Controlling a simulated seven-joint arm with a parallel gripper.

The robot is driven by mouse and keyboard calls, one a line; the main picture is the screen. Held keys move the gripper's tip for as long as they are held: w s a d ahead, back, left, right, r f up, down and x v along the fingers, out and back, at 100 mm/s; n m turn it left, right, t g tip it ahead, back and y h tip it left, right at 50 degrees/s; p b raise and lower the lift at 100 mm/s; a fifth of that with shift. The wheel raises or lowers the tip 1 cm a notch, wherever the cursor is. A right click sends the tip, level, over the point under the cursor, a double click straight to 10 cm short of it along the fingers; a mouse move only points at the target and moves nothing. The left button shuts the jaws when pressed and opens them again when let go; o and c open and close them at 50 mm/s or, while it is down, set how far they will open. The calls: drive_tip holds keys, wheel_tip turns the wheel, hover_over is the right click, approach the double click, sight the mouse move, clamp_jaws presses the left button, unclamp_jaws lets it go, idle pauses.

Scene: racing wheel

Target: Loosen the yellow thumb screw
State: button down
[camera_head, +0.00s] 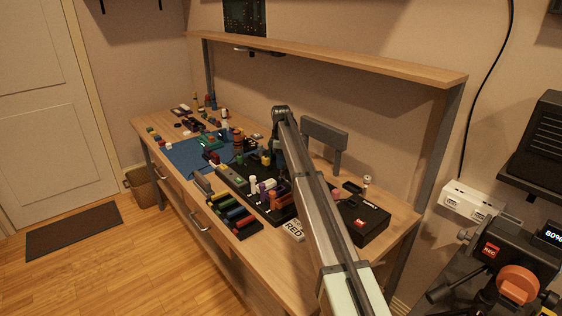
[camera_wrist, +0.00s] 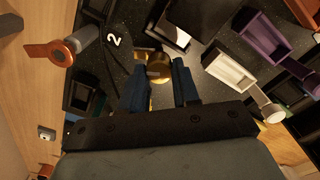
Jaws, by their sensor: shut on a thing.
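The yellow thumb screw (camera_wrist: 158,70) shows in the wrist view as a round, gold-coloured knob on a dark panel. My gripper (camera_wrist: 161,66) has its two blue fingers on either side of the knob, shut on it. The lower part of the screw is hidden between the fingers. In the head view my arm reaches over the workbench and hides much of this spot, so the screw cannot be made out there.
In the wrist view an orange knob (camera_wrist: 62,50) lies left, with a white lever (camera_wrist: 232,73) and a purple lever (camera_wrist: 268,38) right. In the head view the workbench (camera_head: 262,262) is crowded; a black case (camera_head: 362,222) stands right of my arm.

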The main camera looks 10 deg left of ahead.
idle(0.5)
drive_tip(key=c, duration=0.8)
unclamp_jaws()
wheel_tip(320, 180, up, 14)
drive_tip(key=shift+f, duration=0.1)
drive_tip(key=shift+a, duration=0.1)
